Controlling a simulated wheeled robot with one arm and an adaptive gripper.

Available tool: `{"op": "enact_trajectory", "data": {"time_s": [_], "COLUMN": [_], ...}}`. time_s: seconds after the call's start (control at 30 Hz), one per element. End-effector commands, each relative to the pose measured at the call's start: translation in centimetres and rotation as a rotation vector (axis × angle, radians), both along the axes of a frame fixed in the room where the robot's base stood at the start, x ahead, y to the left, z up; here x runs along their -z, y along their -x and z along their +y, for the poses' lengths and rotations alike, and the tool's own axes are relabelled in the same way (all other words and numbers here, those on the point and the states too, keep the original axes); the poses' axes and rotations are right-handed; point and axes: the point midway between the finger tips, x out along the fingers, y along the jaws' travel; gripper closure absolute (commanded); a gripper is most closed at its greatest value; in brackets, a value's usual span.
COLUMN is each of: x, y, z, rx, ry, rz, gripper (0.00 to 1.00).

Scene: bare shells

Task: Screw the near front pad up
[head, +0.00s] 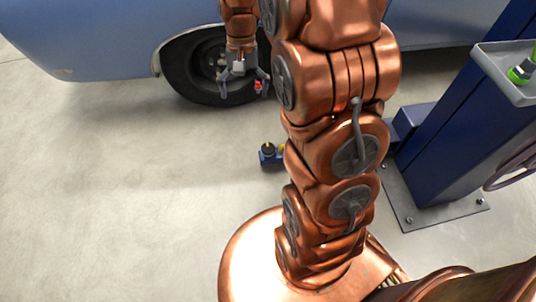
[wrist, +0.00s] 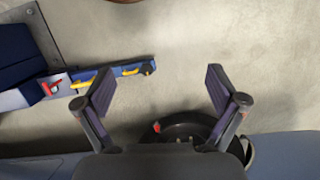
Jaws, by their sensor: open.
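The near front pad (head: 267,148) is a small dark round piece at the end of a low blue lift arm (head: 268,160). In the wrist view the pad (wrist: 148,69) sits at the right end of the blue arm (wrist: 120,72), which has yellow parts. My gripper (head: 244,80) is open and empty, in front of the car's wheel and apart from the pad. In the wrist view the open fingers (wrist: 161,90) spread wide, with the pad showing beyond them. The rest of the lift arm is hidden behind my own arm in the head view.
A blue car (head: 110,30) stands at the back, its dark wheel (head: 200,70) close behind my gripper. A blue lift column (head: 450,130) on a bolted plate (head: 430,210) stands at right, beside a grey tray (head: 505,65). The floor at left is clear.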

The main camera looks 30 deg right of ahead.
Motion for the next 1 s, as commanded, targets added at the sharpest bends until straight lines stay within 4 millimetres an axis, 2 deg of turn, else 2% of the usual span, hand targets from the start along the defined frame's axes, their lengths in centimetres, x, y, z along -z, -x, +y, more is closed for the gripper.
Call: {"op": "enact_trajectory", "data": {"time_s": [0.03,0.37,0.5,0.7,1.0], "x": [2.9,14.6,20.2,28.4,41.4], "y": [-1.2,-7.3,-9.2,-11.6,-13.5], "z": [-0.8,-5.8,-8.1,-11.3,-16.0], "rx": [0.028,0.199,0.271,0.373,0.525], "ry": [-0.004,-0.024,-0.032,-0.047,-0.074], "rz": [0.006,0.034,0.048,0.062,0.091], "gripper": [0.05,0.05,0.05,0.05,0.05]}}
